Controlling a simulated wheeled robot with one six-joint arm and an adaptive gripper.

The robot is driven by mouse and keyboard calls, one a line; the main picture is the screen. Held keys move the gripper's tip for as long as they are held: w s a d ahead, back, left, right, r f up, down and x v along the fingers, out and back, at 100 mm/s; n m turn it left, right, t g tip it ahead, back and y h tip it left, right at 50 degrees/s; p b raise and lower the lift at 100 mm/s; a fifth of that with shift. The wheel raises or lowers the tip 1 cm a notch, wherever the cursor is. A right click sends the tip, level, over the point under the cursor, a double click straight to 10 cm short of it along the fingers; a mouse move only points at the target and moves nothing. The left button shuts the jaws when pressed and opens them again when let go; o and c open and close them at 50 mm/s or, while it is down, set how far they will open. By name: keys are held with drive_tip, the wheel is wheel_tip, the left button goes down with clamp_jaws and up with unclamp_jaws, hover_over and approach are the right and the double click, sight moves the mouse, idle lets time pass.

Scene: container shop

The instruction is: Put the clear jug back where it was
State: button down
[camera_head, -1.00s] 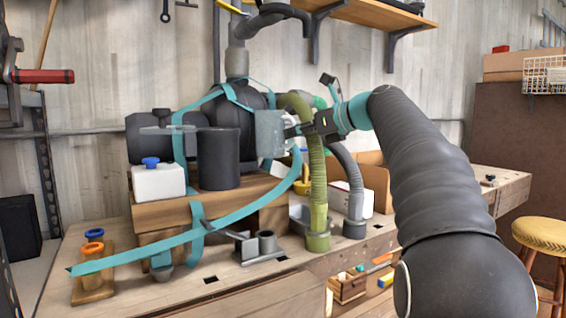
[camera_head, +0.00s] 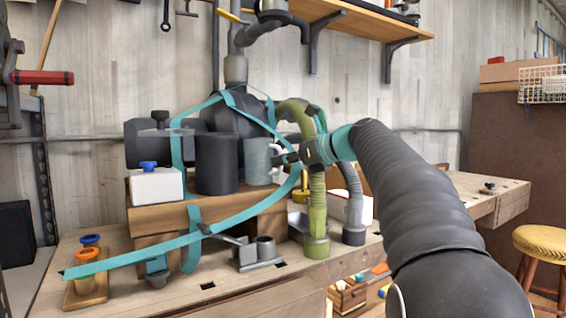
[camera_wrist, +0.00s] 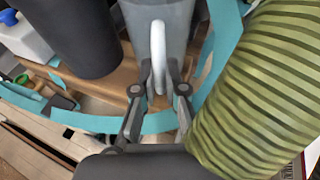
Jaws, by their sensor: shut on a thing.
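The clear jug (camera_head: 257,163) is upright and greyish, just right of the dark cylinder (camera_head: 217,163), at the right end of the wooden block (camera_head: 160,215). Its base is at about the height of the block's top; I cannot tell whether it touches. In the wrist view the jug (camera_wrist: 183,22) is at the top middle, its white handle (camera_wrist: 158,45) facing me. My gripper (camera_head: 285,158) is right of the jug, and its fingers (camera_wrist: 160,78) are shut on the handle.
A green ribbed hose (camera_head: 318,205) stands close by my gripper and fills the right of the wrist view (camera_wrist: 255,95). A teal strap (camera_head: 150,258) runs across the front. A white container (camera_head: 156,187) with a blue cap and a grey metal fixture (camera_head: 258,252) are nearby.

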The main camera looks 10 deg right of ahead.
drive_tip(key=shift+f, duration=0.1)
drive_tip(key=c, duration=1.2)
unclamp_jaws()
drive_tip(key=p+v, duration=0.1)
drive_tip(key=v, duration=1.1)
